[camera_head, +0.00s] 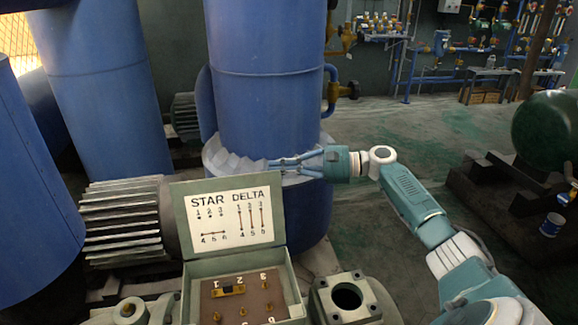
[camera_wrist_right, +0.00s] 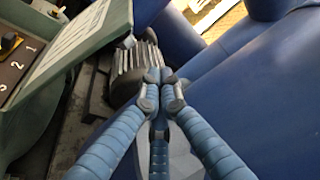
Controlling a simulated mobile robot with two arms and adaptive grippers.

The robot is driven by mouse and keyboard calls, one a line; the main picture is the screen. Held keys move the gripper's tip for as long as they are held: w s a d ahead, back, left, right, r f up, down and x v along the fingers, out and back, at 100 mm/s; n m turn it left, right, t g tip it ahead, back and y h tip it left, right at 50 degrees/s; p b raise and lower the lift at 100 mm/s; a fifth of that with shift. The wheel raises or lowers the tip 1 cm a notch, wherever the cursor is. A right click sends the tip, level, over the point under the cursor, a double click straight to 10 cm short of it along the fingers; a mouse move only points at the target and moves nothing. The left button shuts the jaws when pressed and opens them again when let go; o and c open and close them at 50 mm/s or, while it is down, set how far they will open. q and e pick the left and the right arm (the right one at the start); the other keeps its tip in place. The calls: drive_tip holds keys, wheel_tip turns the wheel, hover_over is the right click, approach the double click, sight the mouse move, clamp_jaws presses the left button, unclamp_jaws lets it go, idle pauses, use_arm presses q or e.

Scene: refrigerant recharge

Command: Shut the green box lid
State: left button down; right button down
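The green box (camera_head: 243,291) stands on the motor at the bottom centre of the head view. Its lid (camera_head: 232,216) is up, with a STAR DELTA diagram on its inner face; it also shows at the left of the right wrist view (camera_wrist_right: 82,45). Inside the box are numbered brass terminals. My right gripper (camera_head: 272,163) is behind the lid's upper right corner, fingers pointing left. In the right wrist view its fingertips (camera_wrist_right: 161,76) are together with nothing between them, apart from the lid. My left gripper is not in view.
A large blue cylinder (camera_head: 268,75) stands close behind my right gripper. A finned motor (camera_head: 125,220) lies left of the lid, and a green flange with a round hole (camera_head: 346,297) is right of the box. Open floor (camera_head: 400,130) lies further right.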

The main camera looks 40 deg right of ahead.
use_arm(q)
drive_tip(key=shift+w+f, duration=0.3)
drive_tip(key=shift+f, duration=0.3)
use_arm(e)
drive_tip(key=s, duration=0.1)
drive_tip(key=s+a+r, duration=0.1)
drive_tip(key=shift+s+a, duration=0.1)
drive_tip(key=shift+s, duration=0.2)
